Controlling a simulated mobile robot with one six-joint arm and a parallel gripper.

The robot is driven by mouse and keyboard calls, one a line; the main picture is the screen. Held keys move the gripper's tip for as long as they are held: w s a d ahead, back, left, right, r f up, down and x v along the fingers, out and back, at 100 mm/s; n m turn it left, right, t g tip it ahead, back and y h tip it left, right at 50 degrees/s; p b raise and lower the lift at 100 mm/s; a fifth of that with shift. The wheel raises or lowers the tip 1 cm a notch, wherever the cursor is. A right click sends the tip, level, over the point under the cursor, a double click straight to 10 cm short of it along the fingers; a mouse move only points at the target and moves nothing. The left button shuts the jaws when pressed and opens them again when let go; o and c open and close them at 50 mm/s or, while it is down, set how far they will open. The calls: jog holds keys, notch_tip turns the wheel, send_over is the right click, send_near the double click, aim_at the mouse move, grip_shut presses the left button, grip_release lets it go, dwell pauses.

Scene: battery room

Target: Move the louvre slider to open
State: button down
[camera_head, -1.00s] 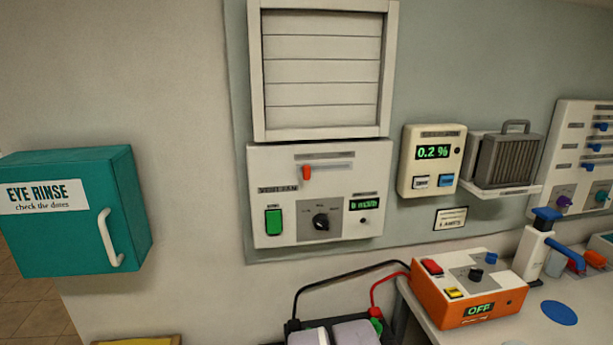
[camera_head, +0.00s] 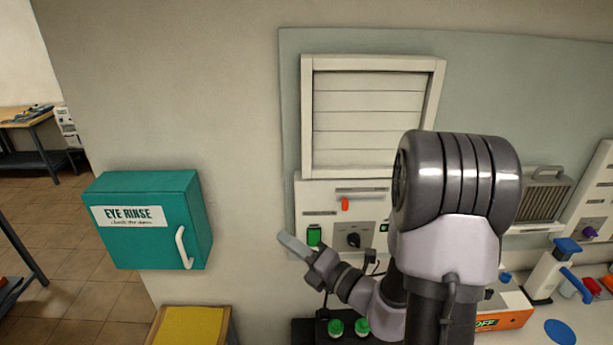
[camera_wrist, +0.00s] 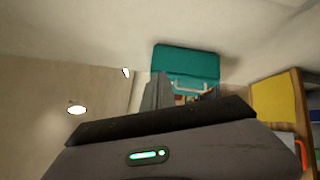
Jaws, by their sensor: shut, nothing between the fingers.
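The louvre slider is an orange-red knob (camera_head: 345,204) at the left end of its slot on the white vent panel (camera_head: 318,198), below the louvre (camera_head: 366,132). The louvre's slats look closed flat. My gripper (camera_head: 285,238) is shut and empty, at the lower left of the panel near the green switch (camera_head: 314,236). It is below and to the left of the slider and apart from it. My arm hides the right part of the panel. In the wrist view, the gripper fingers (camera_wrist: 156,92) point up, and the slider is not in sight.
A teal eye rinse cabinet (camera_head: 150,218) with a white handle juts from the wall on the left; it shows in the wrist view (camera_wrist: 187,62). A black dial (camera_head: 353,240) sits below the slider. A yellow-topped box (camera_head: 190,328) and an orange charger (camera_head: 510,308) are lower down.

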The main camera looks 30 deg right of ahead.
jog(key=s+d+f+m+h+p, duration=0.1)
jog(key=d+f+m+h+p, duration=0.1)
jog(key=d+m+h, duration=0.6)
jog(key=d+f+m, duration=0.1)
jog(key=d, duration=0.4)
jog(key=shift+s+m+t+h+p, duration=0.25)
jog(key=shift+m+t+h+p, duration=0.05)
jog(key=shift+h, duration=0.1)
jog(key=w+d+p, duration=0.1)
jog(key=w, duration=0.2)
jog(key=w+d+p, duration=0.1)
jog(key=w, duration=0.1)
jog(key=w+d+p, duration=0.1)
jog(key=w+d, duration=0.1)
jog(key=w, duration=0.1)
jog(key=shift+w+r, duration=0.1)
jog(key=shift+w, duration=0.2)
jog(key=shift+s+d, duration=0.15)
jog(key=shift+d, duration=0.15)
jog(key=s+d, duration=0.1)
jog(key=d, duration=0.2)
jog(key=s+d, duration=0.2)
jog(key=d, duration=0.1)
jog(key=s+d, duration=0.1)
jog(key=d, duration=0.2)
jog(key=shift+s+d+p, duration=0.1)
jog(key=shift+s+p, duration=0.15)
jog(key=shift+p, duration=0.15)
jog(key=shift+d, duration=0.1)
